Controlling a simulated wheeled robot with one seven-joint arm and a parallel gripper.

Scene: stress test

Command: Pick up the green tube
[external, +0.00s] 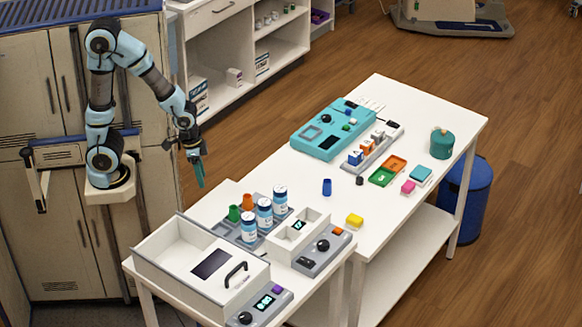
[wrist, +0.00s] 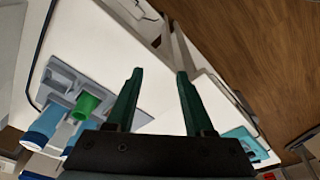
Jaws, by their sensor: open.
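The green tube (external: 234,213) stands in a grey rack (external: 221,228) on the near table, left of an orange tube (external: 247,202). In the wrist view the green tube (wrist: 87,104) shows at the left in the rack (wrist: 64,78), apart from my fingers. My gripper (external: 199,182) hangs in the air to the upper left of the rack, with its fingers pointing down. In the wrist view my gripper (wrist: 160,72) is open, with nothing between its two green fingers.
A white box with a handle (external: 201,268) stands in front. A blue cup (external: 327,187) and a teal device (external: 332,129) are on the table at right. The table's middle is mostly clear.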

